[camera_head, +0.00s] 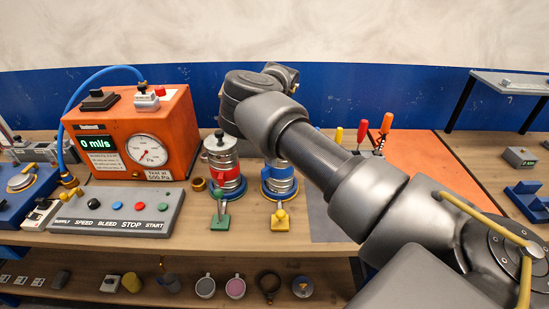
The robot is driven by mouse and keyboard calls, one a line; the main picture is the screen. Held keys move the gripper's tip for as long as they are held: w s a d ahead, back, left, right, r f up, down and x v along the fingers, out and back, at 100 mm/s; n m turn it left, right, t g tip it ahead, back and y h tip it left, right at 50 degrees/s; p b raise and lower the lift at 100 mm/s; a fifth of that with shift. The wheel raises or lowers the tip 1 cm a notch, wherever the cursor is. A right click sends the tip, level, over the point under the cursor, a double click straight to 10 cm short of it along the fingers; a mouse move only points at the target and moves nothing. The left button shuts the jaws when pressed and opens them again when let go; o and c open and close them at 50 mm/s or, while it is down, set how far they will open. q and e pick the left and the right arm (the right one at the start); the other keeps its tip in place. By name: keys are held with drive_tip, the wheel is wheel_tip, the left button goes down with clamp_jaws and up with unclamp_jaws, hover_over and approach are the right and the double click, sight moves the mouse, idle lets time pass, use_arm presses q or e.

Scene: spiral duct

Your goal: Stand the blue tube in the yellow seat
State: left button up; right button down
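A metal tube with a blue band (278,176) stands upright at the middle of the bench, on a round blue base. My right arm crosses in front and hides its top. A yellow clamp-like fixture (280,217) is just in front of it; I cannot tell whether this belongs to the yellow seat. My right arm comes in from the right and reaches to the back, above the blue-banded tube. Its far end (282,74) is in view, but the fingers cannot be made out. My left gripper is not in view.
A red-banded metal tube (222,164) stands to the left, with a green fixture (219,218) in front. An orange tester (134,137) with a gauge and a button panel (118,209) fill the left.

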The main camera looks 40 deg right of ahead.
drive_tip(key=shift+f+b, duration=0.3)
drive_tip(key=shift+f, duration=0.25)
drive_tip(key=c, duration=1.6)
unclamp_jaws()
drive_tip(key=shift+o, duration=0.2)
wheel_tip(320, 180, up, 10)
drive_tip(key=b, duration=0.3)
drive_tip(key=shift+f, duration=0.2)
drive_tip(key=shift+r, duration=0.7)
